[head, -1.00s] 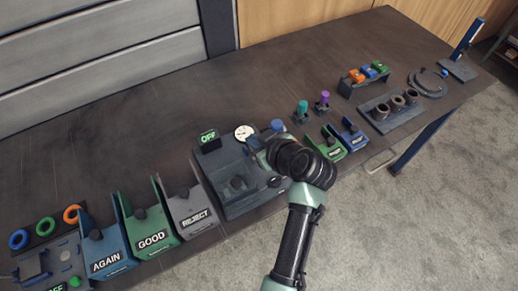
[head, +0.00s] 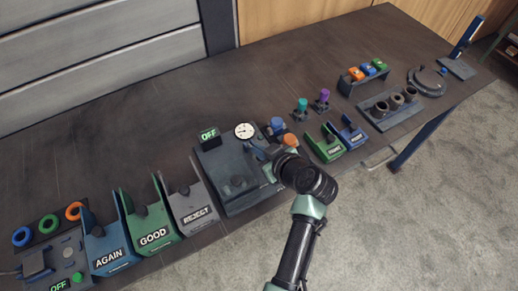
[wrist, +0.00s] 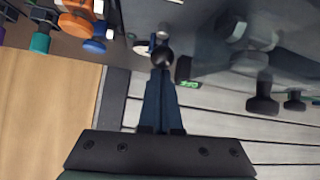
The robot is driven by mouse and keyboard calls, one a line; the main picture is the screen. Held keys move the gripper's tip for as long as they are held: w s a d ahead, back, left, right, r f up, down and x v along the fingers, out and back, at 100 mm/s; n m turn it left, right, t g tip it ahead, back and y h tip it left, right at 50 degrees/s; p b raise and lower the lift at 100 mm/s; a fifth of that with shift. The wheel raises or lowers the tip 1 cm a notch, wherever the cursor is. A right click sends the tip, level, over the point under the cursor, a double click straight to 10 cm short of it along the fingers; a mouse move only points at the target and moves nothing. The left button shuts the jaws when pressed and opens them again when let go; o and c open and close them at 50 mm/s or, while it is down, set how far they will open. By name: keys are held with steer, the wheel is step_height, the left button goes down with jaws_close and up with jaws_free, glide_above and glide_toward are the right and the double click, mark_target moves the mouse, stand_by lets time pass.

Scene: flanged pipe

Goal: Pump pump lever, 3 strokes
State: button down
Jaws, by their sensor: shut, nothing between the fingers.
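A dark test station (head: 228,180) with a white round gauge (head: 245,131) and a lit OFF sign (head: 209,135) stands mid-table. My gripper (head: 256,152) is over its right part, with the fingers closed together. In the wrist view, my gripper (wrist: 161,75) points at a black ball knob (wrist: 163,57) that shows right at the fingertips; it looks like the pump lever's knob. Nothing is between the fingers. I cannot tell whether they touch the knob. The lever's shaft is mostly hidden behind the fingers and my wrist.
A blue knob (head: 277,124) and an orange knob (head: 290,140) stand close right of my gripper. The REJECT bin (head: 195,210) is just left of the station. An upright blue handle (head: 467,37) stands at the table's far right. The table behind is clear.

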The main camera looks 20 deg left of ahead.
steer(key=b, duration=0.1)
steer(key=f+b, duration=0.1)
steer(key=shift+s+d+f+y+b, duration=0.15)
steer(key=shift+d+f+y+b, duration=0.1)
steer(key=shift+y+b, duration=0.1)
steer(key=t+y+b, duration=0.1)
steer(key=b, duration=0.2)
steer(key=f+t+b, duration=0.1)
steer(key=b, duration=0.3)
steer(key=shift+s+d+f+y+b, duration=0.2)
steer(key=shift+s+d+y+b, duration=0.1)
steer(key=shift+d+y, duration=0.05)
steer(key=b, duration=0.2)
steer(key=shift+s+d+f+b, duration=0.1)
steer(key=shift+d+f+b, duration=0.05)
steer(key=shift+f+b, duration=0.15)
steer(key=shift+r, duration=0.1)
steer(key=r, duration=0.1)
steer(key=a+r+p, duration=0.1)
steer(key=a+r, duration=0.1)
steer(key=r, duration=0.1)
steer(key=shift+w+a+p, duration=0.1)
steer(key=shift+w+p, duration=0.3)
steer(key=f+b+v, duration=0.1)
steer(key=v, duration=0.9)
steer(key=shift+d+f, duration=0.2)
steer(key=shift+f, duration=0.05)
steer(key=shift+s, duration=0.1)
